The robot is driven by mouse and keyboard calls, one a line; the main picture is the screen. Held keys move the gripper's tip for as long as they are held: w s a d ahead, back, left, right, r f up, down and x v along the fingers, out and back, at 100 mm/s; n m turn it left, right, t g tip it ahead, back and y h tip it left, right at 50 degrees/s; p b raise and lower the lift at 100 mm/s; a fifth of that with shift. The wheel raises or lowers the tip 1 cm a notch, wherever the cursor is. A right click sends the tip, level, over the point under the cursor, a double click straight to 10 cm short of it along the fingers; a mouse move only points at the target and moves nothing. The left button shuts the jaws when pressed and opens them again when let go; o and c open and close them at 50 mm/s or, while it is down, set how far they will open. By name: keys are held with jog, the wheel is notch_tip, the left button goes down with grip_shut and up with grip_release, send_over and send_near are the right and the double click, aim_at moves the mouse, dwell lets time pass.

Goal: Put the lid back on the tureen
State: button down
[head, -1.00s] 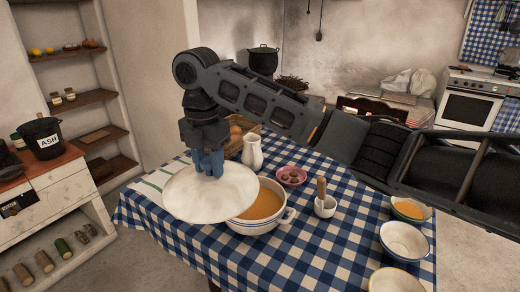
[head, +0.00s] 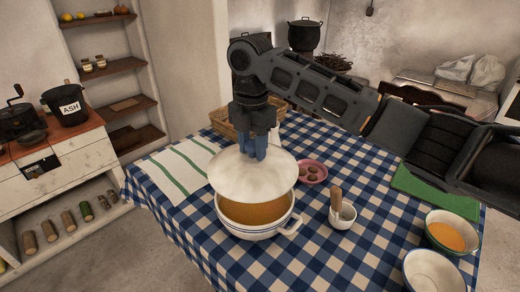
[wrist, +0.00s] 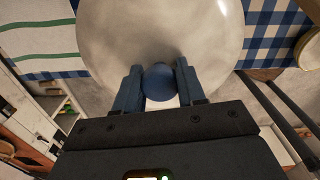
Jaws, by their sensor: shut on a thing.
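The white tureen (head: 254,229) stands on the checked table with orange-brown soup (head: 255,211) in it. My gripper (head: 253,150) is shut on the blue knob of the white lid (head: 236,178). It holds the lid above and behind the tureen, over its far part; the near part of the soup is uncovered. In the wrist view the blue knob (wrist: 159,82) sits between the two fingers and the lid (wrist: 110,40) fills the upper middle. Whether the lid touches the far rim cannot be told.
A striped towel (head: 180,168) lies left of the tureen. A pink dish (head: 312,171) and a small mortar with pestle (head: 343,216) stand to the right. Bowls (head: 452,232) stand at the right edge of the blue checked table (head: 310,255). A basket (head: 222,123) is behind.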

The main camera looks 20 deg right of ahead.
aim_at(254, 156)
jog(key=shift+w+d+f, duration=0.1)
jog(key=shift+d+f, duration=0.05)
jog(key=shift+f, duration=0.5)
notch_tip(254, 156, down, 4)
jog(key=b, duration=0.4)
jog(key=shift+f, duration=0.25)
jog(key=shift+f+b, duration=0.35)
jog(key=shift+f, duration=0.55)
jog(key=shift+p, duration=0.5)
jog(key=shift+f, duration=0.4)
dwell(1.0)
jog(key=shift+c, duration=0.5)
grip_release()
jog(key=shift+r+p, duration=2.95)
jog(key=shift+r, duration=0.5)
